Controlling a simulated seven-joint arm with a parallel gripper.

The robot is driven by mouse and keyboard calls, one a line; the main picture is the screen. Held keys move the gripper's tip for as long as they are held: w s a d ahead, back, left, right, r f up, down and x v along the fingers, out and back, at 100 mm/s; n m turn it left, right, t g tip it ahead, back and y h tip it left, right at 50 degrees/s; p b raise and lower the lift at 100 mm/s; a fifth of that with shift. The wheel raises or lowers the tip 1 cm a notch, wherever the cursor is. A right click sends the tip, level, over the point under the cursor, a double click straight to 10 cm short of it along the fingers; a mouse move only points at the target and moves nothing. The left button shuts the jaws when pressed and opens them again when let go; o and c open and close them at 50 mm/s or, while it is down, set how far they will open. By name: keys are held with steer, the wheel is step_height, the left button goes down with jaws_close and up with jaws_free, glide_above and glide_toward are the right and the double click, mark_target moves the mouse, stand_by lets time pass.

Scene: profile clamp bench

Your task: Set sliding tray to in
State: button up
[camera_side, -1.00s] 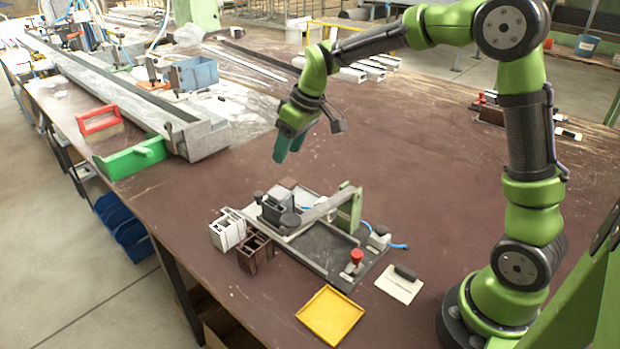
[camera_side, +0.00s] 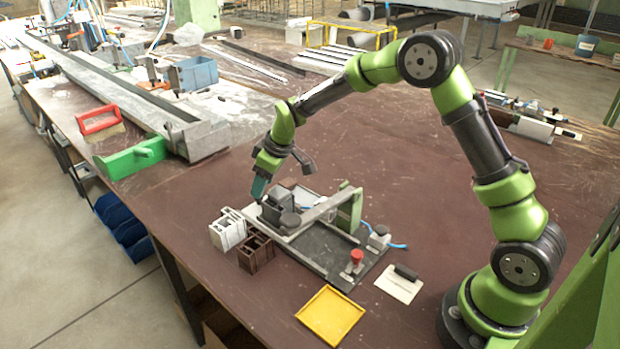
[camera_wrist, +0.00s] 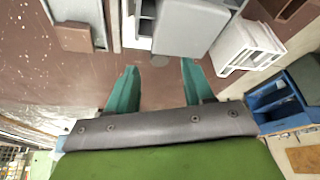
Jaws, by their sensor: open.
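The clamp fixture lies on the brown bench, with a dark base plate (camera_side: 322,250), a grey lever bar and a green upright (camera_side: 350,207). At its left end is a dark grey block (camera_side: 278,206), which I take to be on the sliding tray; I cannot clearly make out the tray's own edges or position. My gripper (camera_side: 259,187) is low, just beyond the fixture's left end, with its teal fingers pointing down. In the wrist view my gripper (camera_wrist: 160,72) is open and empty, its fingers apart beside the grey block (camera_wrist: 190,27). Contact cannot be told.
White profile pieces (camera_side: 228,231) and brown profile pieces (camera_side: 255,252) stand just left of the fixture. A red knob (camera_side: 356,256) is at its front. A yellow tray (camera_side: 330,315) and a white card (camera_side: 399,286) lie in front. The bench behind the fixture is clear.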

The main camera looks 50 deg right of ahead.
steer(key=shift+x, duration=1.4)
steer(key=shift+c, duration=0.3)
jaws_close()
